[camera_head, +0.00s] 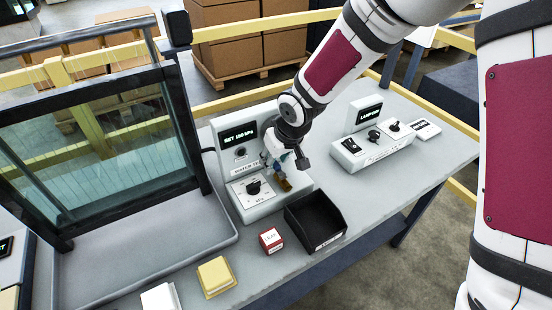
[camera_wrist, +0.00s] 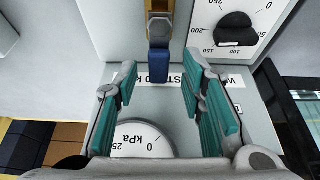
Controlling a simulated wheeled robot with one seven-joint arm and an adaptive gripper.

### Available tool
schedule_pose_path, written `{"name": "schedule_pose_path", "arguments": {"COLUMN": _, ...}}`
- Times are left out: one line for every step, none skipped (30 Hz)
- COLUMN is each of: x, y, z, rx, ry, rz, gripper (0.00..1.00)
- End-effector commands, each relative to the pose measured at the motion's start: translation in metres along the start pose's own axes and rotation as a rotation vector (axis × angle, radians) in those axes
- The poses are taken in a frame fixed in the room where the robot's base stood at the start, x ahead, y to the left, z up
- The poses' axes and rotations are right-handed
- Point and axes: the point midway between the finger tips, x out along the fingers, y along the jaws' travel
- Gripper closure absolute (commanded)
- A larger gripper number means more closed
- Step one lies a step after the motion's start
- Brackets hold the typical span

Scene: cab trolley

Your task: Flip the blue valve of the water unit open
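The water unit (camera_head: 225,153) is a light grey box on the bench with a lit display reading "SET 150 kPa". A brass valve body (camera_head: 283,184) shows on its front, partly hidden by my gripper. In the wrist view the valve's blue handle (camera_wrist: 159,68) hangs in line with the brass part (camera_wrist: 159,28), near the top centre. My gripper (camera_wrist: 161,88) is open, with teal-padded fingers on either side of the blue handle's end and visible gaps on both sides. My gripper (camera_head: 287,160) is at the unit's front right in the head view.
A black bin (camera_head: 315,222) stands just in front of the unit, beside a small red box (camera_head: 271,240). A yellow block (camera_head: 215,277) lies nearer. A lamp unit (camera_head: 372,150) with knobs stands to the right. A framed glass panel (camera_head: 100,150) stands left.

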Motion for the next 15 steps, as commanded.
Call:
{"name": "schedule_pose_path", "arguments": {"x": 0.000, "y": 0.000, "z": 0.000, "rx": 0.001, "ry": 0.000, "rz": 0.000, "gripper": 0.63}}
{"name": "schedule_pose_path", "arguments": {"x": -0.001, "y": 0.000, "z": 0.000, "rx": 0.001, "ry": 0.000, "rz": 0.000, "gripper": 0.63}}
{"name": "schedule_pose_path", "arguments": {"x": -0.002, "y": 0.001, "z": 0.000, "rx": 0.002, "ry": 0.001, "rz": 0.001, "gripper": 0.63}}
{"name": "schedule_pose_path", "arguments": {"x": -0.003, "y": 0.001, "z": 0.000, "rx": 0.002, "ry": 0.001, "rz": 0.001, "gripper": 0.63}}
{"name": "schedule_pose_path", "arguments": {"x": -0.005, "y": 0.001, "z": -0.001, "rx": 0.003, "ry": 0.002, "rz": 0.001, "gripper": 0.63}}
{"name": "schedule_pose_path", "arguments": {"x": -0.009, "y": 0.001, "z": -0.001, "rx": 0.003, "ry": 0.003, "rz": 0.001, "gripper": 0.63}}
{"name": "schedule_pose_path", "arguments": {"x": -0.013, "y": 0.001, "z": -0.001, "rx": 0.002, "ry": 0.003, "rz": 0.001, "gripper": 0.63}}
{"name": "schedule_pose_path", "arguments": {"x": -0.018, "y": 0.002, "z": -0.001, "rx": 0.002, "ry": 0.004, "rz": 0.002, "gripper": 0.63}}
{"name": "schedule_pose_path", "arguments": {"x": -0.024, "y": 0.002, "z": -0.001, "rx": 0.004, "ry": 0.004, "rz": 0.002, "gripper": 0.63}}
{"name": "schedule_pose_path", "arguments": {"x": -0.030, "y": 0.002, "z": -0.001, "rx": 0.004, "ry": 0.004, "rz": 0.002, "gripper": 0.63}}
{"name": "schedule_pose_path", "arguments": {"x": -0.036, "y": 0.002, "z": -0.001, "rx": 0.003, "ry": 0.005, "rz": 0.004, "gripper": 0.63}}
{"name": "schedule_pose_path", "arguments": {"x": -0.044, "y": 0.003, "z": -0.001, "rx": 0.006, "ry": 0.005, "rz": 0.003, "gripper": 0.63}}
{"name": "schedule_pose_path", "arguments": {"x": -0.051, "y": 0.002, "z": -0.002, "rx": 0.004, "ry": 0.006, "rz": 0.003, "gripper": 0.63}}
{"name": "schedule_pose_path", "arguments": {"x": -0.057, "y": 0.003, "z": -0.001, "rx": 0.005, "ry": 0.004, "rz": 0.004, "gripper": 0.63}}
{"name": "schedule_pose_path", "arguments": {"x": -0.065, "y": 0.002, "z": -0.001, "rx": 0.002, "ry": 0.004, "rz": 0.004, "gripper": 0.63}}
